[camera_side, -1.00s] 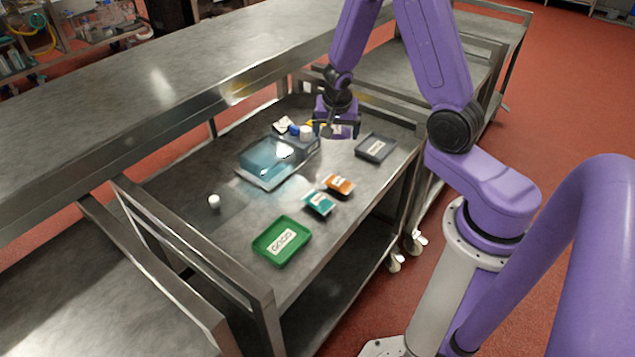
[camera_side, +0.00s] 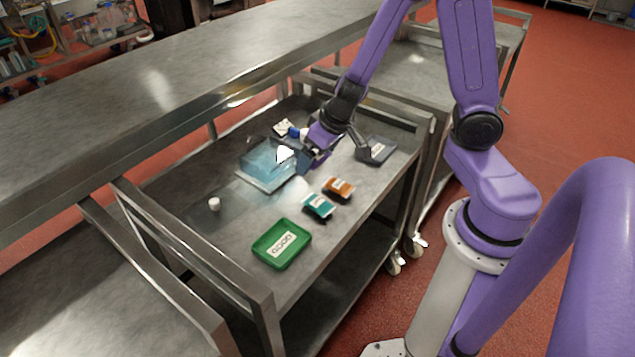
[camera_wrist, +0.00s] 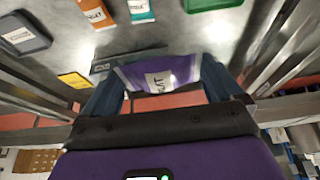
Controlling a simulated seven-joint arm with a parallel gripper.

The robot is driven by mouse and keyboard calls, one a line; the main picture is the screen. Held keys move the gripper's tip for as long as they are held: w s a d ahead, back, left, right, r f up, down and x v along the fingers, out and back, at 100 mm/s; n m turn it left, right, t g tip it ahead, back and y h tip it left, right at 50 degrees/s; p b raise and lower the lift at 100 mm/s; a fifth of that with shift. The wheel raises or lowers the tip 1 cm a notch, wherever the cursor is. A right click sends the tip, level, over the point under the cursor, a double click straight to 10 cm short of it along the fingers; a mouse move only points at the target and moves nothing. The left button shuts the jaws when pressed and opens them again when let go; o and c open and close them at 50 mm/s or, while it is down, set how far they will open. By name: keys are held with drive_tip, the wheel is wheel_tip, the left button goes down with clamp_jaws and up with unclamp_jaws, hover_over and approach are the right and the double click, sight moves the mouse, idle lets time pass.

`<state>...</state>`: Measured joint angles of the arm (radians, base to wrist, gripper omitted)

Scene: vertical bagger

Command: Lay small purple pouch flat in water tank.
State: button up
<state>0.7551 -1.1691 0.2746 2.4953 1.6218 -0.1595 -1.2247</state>
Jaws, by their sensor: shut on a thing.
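The purple pouch (camera_wrist: 160,74) with a white label is between my gripper's fingers in the wrist view. My gripper (camera_side: 299,160) is shut on it and tilted, with its fingers pointing down and left in the side view. The water tank (camera_side: 262,178) is a clear blue, low box on the cart's top. The pouch end of my gripper is over or beside the tank's right part; the exact height is unclear.
An orange pouch (camera_side: 339,188) and a teal pouch (camera_side: 318,206) lie right of the tank. A green tray (camera_side: 281,258) is in front and a dark grey tray (camera_side: 385,154) at right. A small white cylinder (camera_side: 215,204) stands left. Small items (camera_side: 283,128) crowd behind the tank.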

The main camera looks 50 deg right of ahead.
drive_tip(key=shift+w+a, duration=1.1)
drive_tip(key=shift+w, duration=3.25)
hover_over(267, 166)
drive_tip(key=s, duration=0.2)
wheel_tip(267, 166, down, 8)
drive_tip(key=r, duration=0.1)
drive_tip(key=shift+w+f, duration=0.15)
drive_tip(key=shift+f, duration=2.05)
drive_tip(key=shift+w+f, duration=0.1)
drive_tip(key=shift+f, duration=2.05)
drive_tip(key=shift+f, duration=0.45)
drive_tip(key=o, duration=0.9)
